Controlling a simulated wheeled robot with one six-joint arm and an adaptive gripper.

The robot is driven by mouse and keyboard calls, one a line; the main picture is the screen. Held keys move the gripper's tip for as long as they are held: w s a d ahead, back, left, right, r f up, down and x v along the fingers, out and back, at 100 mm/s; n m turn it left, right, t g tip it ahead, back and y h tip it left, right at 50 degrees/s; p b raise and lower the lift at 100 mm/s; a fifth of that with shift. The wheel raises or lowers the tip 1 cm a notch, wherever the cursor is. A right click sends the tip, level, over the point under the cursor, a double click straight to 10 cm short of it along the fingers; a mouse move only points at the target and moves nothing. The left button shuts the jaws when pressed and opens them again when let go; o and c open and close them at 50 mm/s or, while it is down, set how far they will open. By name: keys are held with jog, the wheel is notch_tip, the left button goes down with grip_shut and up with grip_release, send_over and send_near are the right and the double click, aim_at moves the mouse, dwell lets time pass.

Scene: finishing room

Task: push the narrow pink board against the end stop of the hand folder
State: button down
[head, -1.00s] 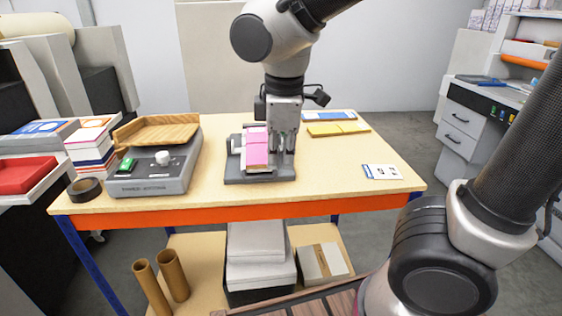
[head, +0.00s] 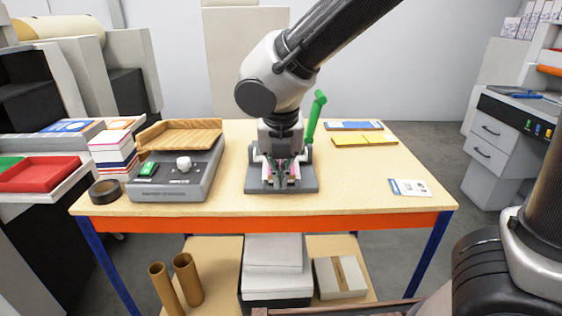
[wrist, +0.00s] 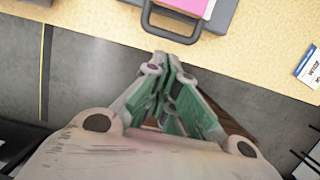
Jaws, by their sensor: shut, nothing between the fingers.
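The hand folder's grey base (head: 309,186) stands near the middle of the table, with its green lever (head: 316,113) raised at the right. My gripper (head: 280,181) points down in front of the folder and hides most of its bed in the head view. The wrist view shows my gripper (wrist: 166,66) shut and empty, apart from the folder. The pink board (wrist: 188,5) lies on the folder, cut off by the top of the wrist view. A dark bar loop (wrist: 172,36) projects from the folder's near side. The end stop cannot be made out.
A grey scale (head: 176,180) with a wooden tray and a tape roll (head: 105,190) stand at the left. Yellow sheets (head: 364,139) and blue sheets (head: 352,125) lie behind right. A printed card (head: 409,187) lies front right. The table (head: 360,190) is clear between folder and card.

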jog(key=w+f, duration=0.4)
jog(key=f, duration=0.1)
jog(key=shift+w+r, duration=0.1)
jog(key=shift+w, duration=0.5)
jog(key=shift+w+d, duration=0.1)
jog(key=shift+w, duration=1.45)
jog(key=shift+r, duration=0.1)
